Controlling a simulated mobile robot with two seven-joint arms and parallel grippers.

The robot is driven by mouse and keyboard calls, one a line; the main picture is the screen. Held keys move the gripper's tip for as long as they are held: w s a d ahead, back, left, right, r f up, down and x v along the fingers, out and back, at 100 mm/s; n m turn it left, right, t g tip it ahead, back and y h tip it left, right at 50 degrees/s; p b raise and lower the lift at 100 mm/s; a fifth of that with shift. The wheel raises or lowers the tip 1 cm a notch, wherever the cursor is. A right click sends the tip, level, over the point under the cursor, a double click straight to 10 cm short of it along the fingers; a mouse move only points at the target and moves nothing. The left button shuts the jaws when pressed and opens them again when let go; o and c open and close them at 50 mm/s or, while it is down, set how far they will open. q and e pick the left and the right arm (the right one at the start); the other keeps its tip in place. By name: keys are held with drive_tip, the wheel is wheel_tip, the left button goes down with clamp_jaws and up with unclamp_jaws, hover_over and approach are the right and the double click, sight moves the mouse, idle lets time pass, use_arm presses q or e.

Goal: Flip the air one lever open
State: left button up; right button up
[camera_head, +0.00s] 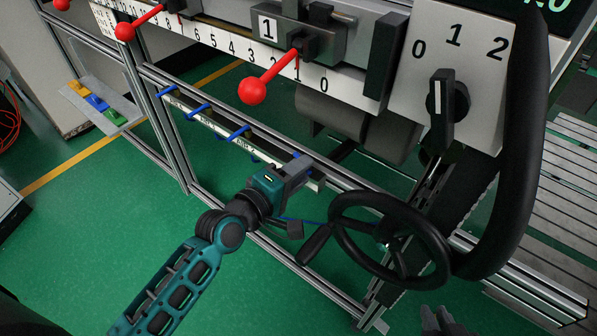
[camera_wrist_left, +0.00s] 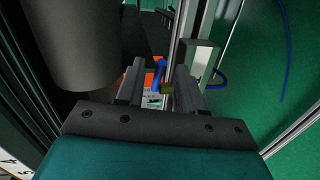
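Several blue levers sit along a labelled rail in the head view; the labels are too small to read surely. The blue lever (camera_head: 296,154) farthest right shows only in part, behind my left gripper (camera_head: 302,166). In the left wrist view a blue lever (camera_wrist_left: 159,73) stands between the two dark fingers of my left gripper (camera_wrist_left: 158,88). The fingers are apart, with a gap showing around the lever; contact is not clear. My right gripper (camera_head: 442,322) shows only as dark tips at the bottom edge, and its opening cannot be told.
A black handwheel (camera_head: 425,233) with a crank handle stands close right of my left gripper. Red-knobbed levers (camera_head: 253,91) and a 0-1-2 rotary switch (camera_head: 440,100) are above. Another blue lever (camera_head: 239,132) is left along the rail. Green floor (camera_head: 130,215) is clear at left.

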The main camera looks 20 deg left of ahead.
use_arm(q)
drive_tip(key=shift+c, duration=0.3)
clamp_jaws()
idle(0.3)
